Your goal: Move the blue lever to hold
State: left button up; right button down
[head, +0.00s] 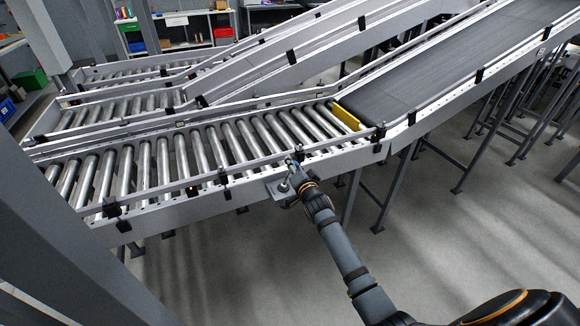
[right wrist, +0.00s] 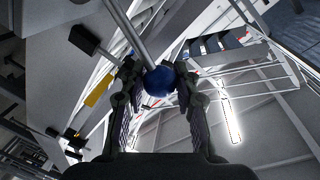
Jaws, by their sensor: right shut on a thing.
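The blue lever's round blue knob (right wrist: 158,81) shows in the right wrist view, on a bare metal rod that runs up out of the picture. My right gripper (head: 293,172) is at the near side rail of the roller conveyor, and its two fingers are closed on the knob from both sides. In the head view a small grey lever mount (head: 283,190) juts from the rail under my gripper. The knob is mostly hidden there. No position marking or word "hold" is readable. My left gripper is not in view.
The roller conveyor (head: 180,162) runs across the picture, with a yellow bar (head: 346,117) where the dark belt (head: 440,70) begins. Support legs (head: 372,200) stand under the rail. Shelves with bins stand at the back.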

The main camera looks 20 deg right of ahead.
jog(key=shift+d+f, duration=0.15)
jog(key=shift+f, duration=0.05)
dwell(0.3)
jog(key=c, duration=1)
grip_release()
jog(key=shift+r, duration=0.1)
jog(key=s, duration=0.4)
jog(key=s+r, duration=0.1)
jog(key=s, duration=0.3)
jog(key=s+a, duration=0.1)
jog(key=s, duration=0.3)
jog(key=shift+r, duration=0.15)
